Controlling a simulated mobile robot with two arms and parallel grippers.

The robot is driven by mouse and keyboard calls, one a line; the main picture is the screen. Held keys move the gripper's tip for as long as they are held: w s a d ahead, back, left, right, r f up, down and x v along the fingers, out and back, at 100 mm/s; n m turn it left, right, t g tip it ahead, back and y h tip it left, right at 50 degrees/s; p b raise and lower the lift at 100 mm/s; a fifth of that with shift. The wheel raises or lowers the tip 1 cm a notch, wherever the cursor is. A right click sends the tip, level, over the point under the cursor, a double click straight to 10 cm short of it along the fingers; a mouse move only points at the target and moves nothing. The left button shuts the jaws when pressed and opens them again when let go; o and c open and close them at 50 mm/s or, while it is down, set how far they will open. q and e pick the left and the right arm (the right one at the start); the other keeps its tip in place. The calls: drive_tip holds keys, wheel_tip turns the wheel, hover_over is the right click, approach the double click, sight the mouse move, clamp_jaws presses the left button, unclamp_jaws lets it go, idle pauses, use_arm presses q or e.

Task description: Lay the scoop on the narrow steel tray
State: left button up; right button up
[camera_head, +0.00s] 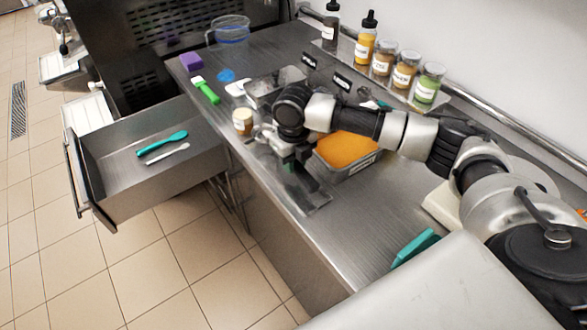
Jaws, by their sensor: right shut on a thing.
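My right gripper (300,168) points down over the counter, just left of the container of orange contents (347,150). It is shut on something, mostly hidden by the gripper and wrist. A silver, rounded part (266,132) shows at its left side; I cannot tell whether it is the scoop. A narrow steel tray (318,204) seems to lie under and in front of the gripper, its far part hidden. Whether the held thing touches the tray cannot be told. My left gripper is not in view.
An open drawer (112,180) holds a teal spoon (163,142) and a white one. A small lidded cup (242,121) stands left of the gripper. A steel pan (273,86), bottles and jars stand behind. A teal tool (414,247) lies near the front. Counter before the orange container is clear.

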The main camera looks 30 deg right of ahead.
sight(293, 181)
wheel_tip(293, 181, down, 2)
drive_tip(key=shift+s+f+p, duration=0.15)
drive_tip(key=shift+f+p, duration=0.1)
drive_tip(key=shift+p, duration=0.05)
drive_tip(key=shift+f, duration=0.5)
drive_tip(key=shift+f, duration=0.1)
drive_tip(key=o, duration=0.9)
drive_tip(key=shift+o, duration=0.2)
wheel_tip(293, 181, up, 12)
drive_tip(key=shift+r+b, duration=0.1)
drive_tip(key=shift+b, duration=0.9)
